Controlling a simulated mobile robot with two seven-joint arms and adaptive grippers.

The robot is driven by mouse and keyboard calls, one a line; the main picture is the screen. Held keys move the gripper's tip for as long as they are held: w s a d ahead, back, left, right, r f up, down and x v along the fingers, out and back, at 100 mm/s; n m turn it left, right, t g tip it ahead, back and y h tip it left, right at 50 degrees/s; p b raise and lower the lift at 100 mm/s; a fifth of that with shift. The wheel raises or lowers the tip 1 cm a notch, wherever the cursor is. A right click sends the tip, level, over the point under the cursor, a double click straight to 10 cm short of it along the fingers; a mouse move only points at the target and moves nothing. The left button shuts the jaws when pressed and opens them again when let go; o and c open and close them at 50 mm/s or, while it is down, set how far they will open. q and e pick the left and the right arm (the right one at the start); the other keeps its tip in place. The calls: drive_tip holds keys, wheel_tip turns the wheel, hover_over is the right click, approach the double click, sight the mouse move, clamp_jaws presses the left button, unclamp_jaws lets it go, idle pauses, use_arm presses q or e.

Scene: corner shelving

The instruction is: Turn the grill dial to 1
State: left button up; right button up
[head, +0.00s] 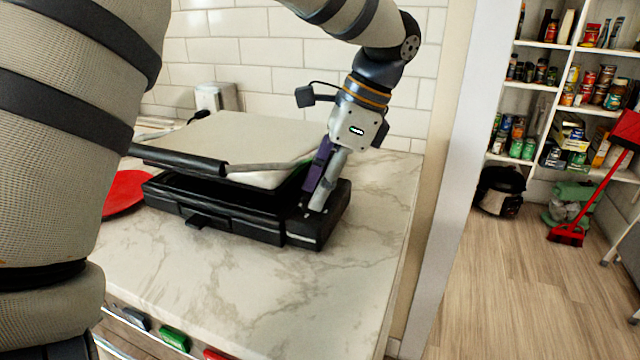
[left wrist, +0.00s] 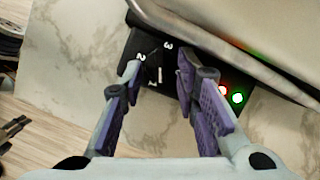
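The grill (head: 225,215) stands on the marble counter, with a black base and a pale lid. Its lid looks partly raised. My left gripper (head: 318,200) points down at the right end of the base and hides the dial in the head view. In the left wrist view, the black dial area (left wrist: 152,60) shows white numbers 3, 2 and 1. The fingers of my left gripper (left wrist: 158,76) are apart, one on each side of the numbers. My right gripper is not in view.
Red and green lights (left wrist: 230,95) glow on the grill beside the right finger. The marble counter (head: 330,285) is clear in front of the grill. A red round object (head: 125,192) lies at its left. A tiled wall stands behind; pantry shelves (head: 535,87) stand at the right.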

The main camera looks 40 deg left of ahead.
use_arm(q)
clamp_jaws()
drive_tip(key=m, duration=0.1)
drive_tip(key=m+t, duration=0.1)
drive_tip(key=m, duration=0.2)
drive_tip(key=shift+s+d+m+t+y, duration=0.15)
drive_tip(key=shift+s+m+t+y, duration=0.15)
drive_tip(key=shift+y, duration=0.1)
unclamp_jaws()
drive_tip(key=v, duration=1.2)
drive_tip(key=shift+w, duration=0.15)
